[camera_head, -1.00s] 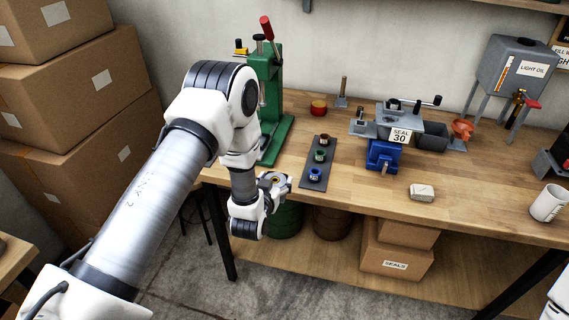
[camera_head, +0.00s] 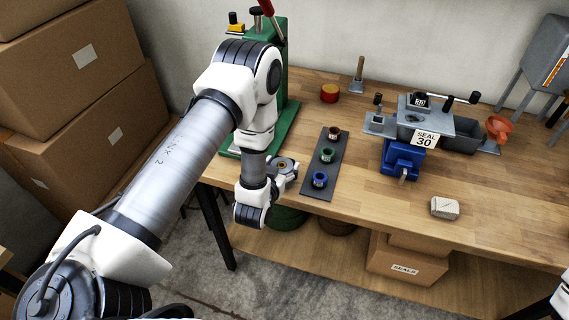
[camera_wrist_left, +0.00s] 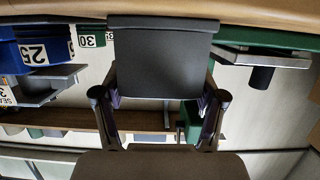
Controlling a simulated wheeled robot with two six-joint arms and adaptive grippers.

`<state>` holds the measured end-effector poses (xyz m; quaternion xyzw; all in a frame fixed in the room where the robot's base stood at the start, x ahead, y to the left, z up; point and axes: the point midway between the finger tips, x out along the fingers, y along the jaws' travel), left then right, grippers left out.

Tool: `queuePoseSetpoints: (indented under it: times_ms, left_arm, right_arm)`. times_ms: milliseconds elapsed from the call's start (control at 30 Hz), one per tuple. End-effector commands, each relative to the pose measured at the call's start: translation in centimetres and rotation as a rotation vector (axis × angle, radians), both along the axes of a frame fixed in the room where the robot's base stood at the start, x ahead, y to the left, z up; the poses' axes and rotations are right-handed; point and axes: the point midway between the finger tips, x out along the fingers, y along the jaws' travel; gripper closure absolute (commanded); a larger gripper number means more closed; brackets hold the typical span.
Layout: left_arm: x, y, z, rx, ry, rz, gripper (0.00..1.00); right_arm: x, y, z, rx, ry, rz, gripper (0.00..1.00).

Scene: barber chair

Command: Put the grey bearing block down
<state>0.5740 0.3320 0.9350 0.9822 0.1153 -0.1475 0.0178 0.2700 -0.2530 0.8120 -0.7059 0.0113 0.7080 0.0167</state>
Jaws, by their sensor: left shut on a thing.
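The grey bearing block (camera_head: 285,166), with a gold-coloured ring in its top, is at the front edge of the bench, right of the green press base. My left gripper (camera_head: 276,183) is shut on it from the front. In the left wrist view the block (camera_wrist_left: 163,60) fills the space between the two fingers of the gripper (camera_wrist_left: 157,98). I cannot tell whether its underside touches anything. My right gripper is not in view; only a bit of white arm shows at the lower right corner.
The green press (camera_head: 288,70) stands behind the block. A dark strip (camera_head: 318,192) with three coloured bushings lies just right of it. The bench front (camera_head: 370,225) is clear.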

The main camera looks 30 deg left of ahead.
Motion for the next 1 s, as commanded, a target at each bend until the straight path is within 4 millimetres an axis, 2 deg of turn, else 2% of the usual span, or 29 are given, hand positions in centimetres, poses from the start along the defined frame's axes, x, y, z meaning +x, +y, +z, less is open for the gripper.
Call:
queuePoseSetpoints:
  times_ms: [100,133,167,200,500,633,767,967,1000]
  left_arm:
    - [0.1,0.0,0.3,0.000,-0.002,0.000,0.99]
    - [0.0,0.0,0.1,0.000,0.002,0.000,0.19]
    - [0.0,0.0,0.1,0.000,0.002,0.000,0.08]
    - [0.0,0.0,0.1,0.000,0.002,0.000,0.04]
    - [0.0,0.0,0.1,0.000,0.001,0.000,0.04]
    - [-0.9,-0.2,0.3,0.000,0.002,0.000,0.04]
    - [-3.4,-0.9,0.8,-0.001,0.006,-0.002,0.04]
    - [-8.2,-2.0,2.3,0.000,0.006,-0.003,0.04]
    - [-9.0,-2.2,3.0,0.000,0.006,-0.003,0.04]
  right_arm:
    - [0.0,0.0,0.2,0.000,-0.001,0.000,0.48]
    - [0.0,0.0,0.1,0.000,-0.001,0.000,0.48]
    - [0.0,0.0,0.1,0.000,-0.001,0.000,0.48]
    - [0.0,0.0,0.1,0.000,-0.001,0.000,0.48]
    - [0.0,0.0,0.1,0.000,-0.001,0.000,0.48]
    - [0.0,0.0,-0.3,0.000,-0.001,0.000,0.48]
    - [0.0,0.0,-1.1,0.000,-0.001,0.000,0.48]
    - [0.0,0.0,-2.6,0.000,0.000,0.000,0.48]
    - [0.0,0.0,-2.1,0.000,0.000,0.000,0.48]
